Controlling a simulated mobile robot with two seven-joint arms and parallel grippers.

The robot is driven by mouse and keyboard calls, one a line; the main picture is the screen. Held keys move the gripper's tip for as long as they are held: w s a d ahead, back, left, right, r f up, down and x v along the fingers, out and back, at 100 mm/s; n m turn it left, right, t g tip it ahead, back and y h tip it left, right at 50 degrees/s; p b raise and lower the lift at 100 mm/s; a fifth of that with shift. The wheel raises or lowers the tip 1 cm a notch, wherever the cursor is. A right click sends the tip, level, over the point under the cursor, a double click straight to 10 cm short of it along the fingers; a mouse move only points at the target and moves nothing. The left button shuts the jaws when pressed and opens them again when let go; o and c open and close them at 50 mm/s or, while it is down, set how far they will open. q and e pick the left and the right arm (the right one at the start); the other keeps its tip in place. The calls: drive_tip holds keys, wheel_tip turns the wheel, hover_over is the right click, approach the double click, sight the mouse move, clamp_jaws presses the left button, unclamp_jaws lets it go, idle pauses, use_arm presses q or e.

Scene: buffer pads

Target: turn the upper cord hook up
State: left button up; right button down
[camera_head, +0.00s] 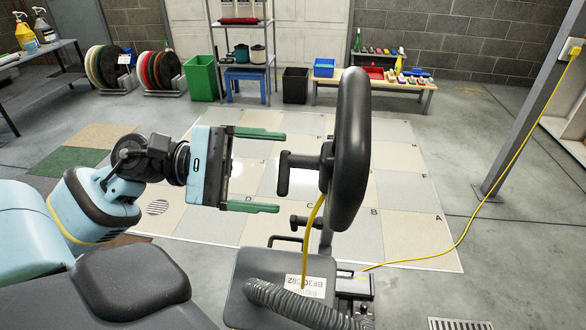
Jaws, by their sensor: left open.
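The upper cord hook (284,176) is a dark piece on a short stem from the machine's handle column. Its end plate reaches mostly down from the stem. A lower cord hook (297,222) sticks out below it. The black handle loop (350,150) stands upright to the right. My left gripper (281,172) is open, with one green finger above the upper hook and one below it. The hook's end plate appears between the fingertips; contact cannot be made out. My right gripper is not in view.
A yellow cord (480,205) runs from the machine across the floor and up a grey post (530,110) to an outlet. A ribbed grey hose (300,303) lies over the machine body. Pad racks (108,70), bins and a bench (385,85) stand far back. The tiled floor between is clear.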

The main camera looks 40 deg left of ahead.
sight(279, 173)
use_arm(q)
drive_tip(key=shift+p+x, duration=0.6)
drive_tip(key=shift+x, duration=1.65)
drive_tip(key=c, duration=1)
